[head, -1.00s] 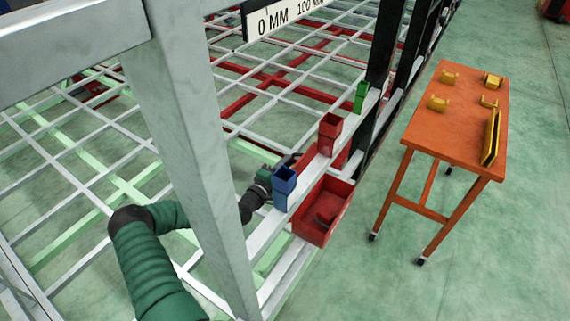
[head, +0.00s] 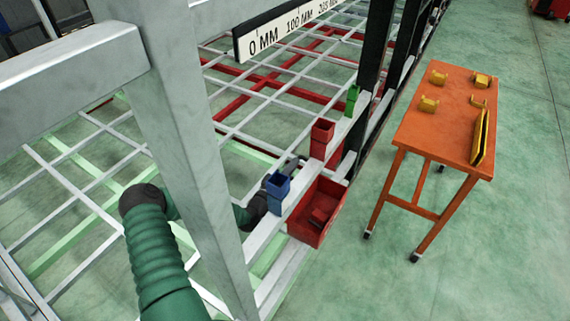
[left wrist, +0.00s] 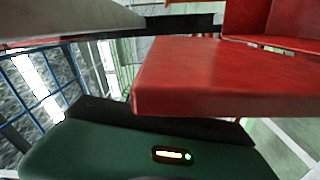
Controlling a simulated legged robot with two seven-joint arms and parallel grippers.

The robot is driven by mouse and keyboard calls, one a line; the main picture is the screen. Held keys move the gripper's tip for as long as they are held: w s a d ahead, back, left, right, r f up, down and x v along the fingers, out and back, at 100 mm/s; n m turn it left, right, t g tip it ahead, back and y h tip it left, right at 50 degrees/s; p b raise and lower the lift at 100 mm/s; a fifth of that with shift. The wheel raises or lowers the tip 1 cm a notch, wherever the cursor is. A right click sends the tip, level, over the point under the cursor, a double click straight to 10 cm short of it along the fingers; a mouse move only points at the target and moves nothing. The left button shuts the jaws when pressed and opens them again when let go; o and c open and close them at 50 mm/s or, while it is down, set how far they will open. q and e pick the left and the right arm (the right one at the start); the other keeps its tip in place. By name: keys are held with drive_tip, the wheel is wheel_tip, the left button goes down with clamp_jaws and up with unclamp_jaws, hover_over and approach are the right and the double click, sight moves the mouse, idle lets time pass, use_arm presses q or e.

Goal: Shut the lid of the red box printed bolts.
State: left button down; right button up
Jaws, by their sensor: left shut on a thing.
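The red box (head: 312,231) hangs on the outer side of the pale rail in the head view, its top open and a smaller red thing inside. No print on it is readable. A red panel (head: 335,156), seemingly its lid, stands up behind the box. My left gripper (head: 291,165) is partly hidden behind the rail and the blue holder, close to that panel. In the left wrist view a broad red slab (left wrist: 225,75), likely the lid, fills the middle in front of my green wrist. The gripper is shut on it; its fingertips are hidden. My right gripper is not in view.
A blue holder (head: 277,190), a red holder (head: 321,138) and a green holder (head: 351,100) stand along the rail. A thick grey post (head: 185,140) crosses in front of my left arm. An orange table (head: 447,125) with yellow parts stands right, with free floor between.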

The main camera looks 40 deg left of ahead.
use_arm(q)
drive_tip(key=shift+d+m+p, duration=0.3)
drive_tip(key=shift+d+m, duration=0.3)
drive_tip(key=shift+d, duration=0.8)
drive_tip(key=c, duration=1.5)
unclamp_jaws()
drive_tip(key=shift+w, duration=0.1)
drive_tip(key=shift+o, duration=0.2)
drive_tip(key=shift+a, duration=0.15)
drive_tip(key=shift+r, duration=0.1)
